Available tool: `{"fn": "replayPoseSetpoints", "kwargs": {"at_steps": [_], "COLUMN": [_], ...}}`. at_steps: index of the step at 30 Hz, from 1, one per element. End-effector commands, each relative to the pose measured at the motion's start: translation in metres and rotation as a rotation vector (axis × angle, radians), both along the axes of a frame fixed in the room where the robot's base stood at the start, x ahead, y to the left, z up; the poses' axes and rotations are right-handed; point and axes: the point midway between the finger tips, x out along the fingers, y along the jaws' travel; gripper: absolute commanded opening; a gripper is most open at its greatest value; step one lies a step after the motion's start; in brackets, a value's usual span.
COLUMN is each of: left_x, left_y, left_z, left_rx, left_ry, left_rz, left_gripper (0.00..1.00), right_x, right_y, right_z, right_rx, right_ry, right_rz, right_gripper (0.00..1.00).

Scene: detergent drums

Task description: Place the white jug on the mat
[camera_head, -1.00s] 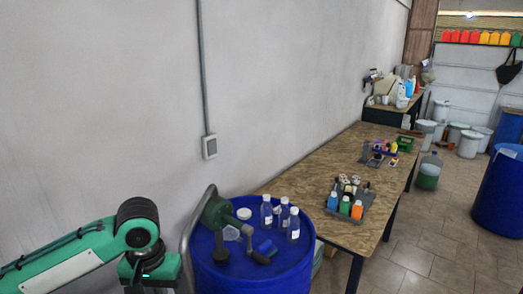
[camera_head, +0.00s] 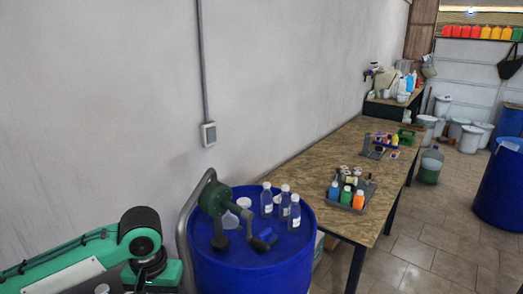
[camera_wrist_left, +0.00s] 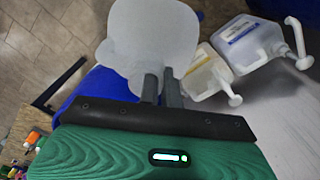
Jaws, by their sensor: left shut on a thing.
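In the left wrist view, a pale white-grey jug (camera_wrist_left: 150,35) fills the top middle, in front of a blue drum. My left gripper (camera_wrist_left: 161,88) has its two dark fingers close together at the jug's near side, shut on it. Exactly which part lies between the fingers is hard to tell. In the head view, only my green left arm shows at the lower left; its gripper and the jug are out of frame. I cannot make out a mat in either view. My right gripper is not in view.
A blue drum (camera_head: 215,268) carries a green hand pump (camera_head: 213,200) and several clear bottles. A wooden table (camera_head: 320,160) behind it holds bottle trays. Two other white containers, one labelled (camera_wrist_left: 246,35) and one yellowish (camera_wrist_left: 207,77), lie right of the held jug.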

Motion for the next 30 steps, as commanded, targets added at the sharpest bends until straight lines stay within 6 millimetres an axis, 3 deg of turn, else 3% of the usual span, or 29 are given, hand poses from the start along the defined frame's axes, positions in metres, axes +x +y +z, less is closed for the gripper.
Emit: {"fn": "replayPoseSetpoints", "kwargs": {"at_steps": [1,6,17,18,25,30], "left_x": [0.0,0.0,0.0,-0.001,0.0,0.0], "left_y": [0.0,-0.001,-0.001,0.0,0.0,0.0], "left_z": [0.021,0.056,0.108,0.089,0.051,0.012], "left_rx": [-0.001,-0.002,-0.001,0.0,0.001,0.001], "left_ry": [-0.002,-0.001,0.0,0.004,0.001,0.002], "left_rz": [-0.001,-0.002,-0.002,-0.002,0.0,0.001], "left_gripper": [0.0,0.0,0.0,0.0,0.0,0.0], "right_x": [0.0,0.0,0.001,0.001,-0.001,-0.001], "right_y": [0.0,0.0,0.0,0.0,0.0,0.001], "right_z": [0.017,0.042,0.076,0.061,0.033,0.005], "right_rx": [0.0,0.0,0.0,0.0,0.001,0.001], "right_ry": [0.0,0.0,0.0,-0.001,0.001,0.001], "right_rz": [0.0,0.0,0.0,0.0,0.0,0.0], "right_gripper": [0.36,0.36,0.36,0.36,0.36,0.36]}}
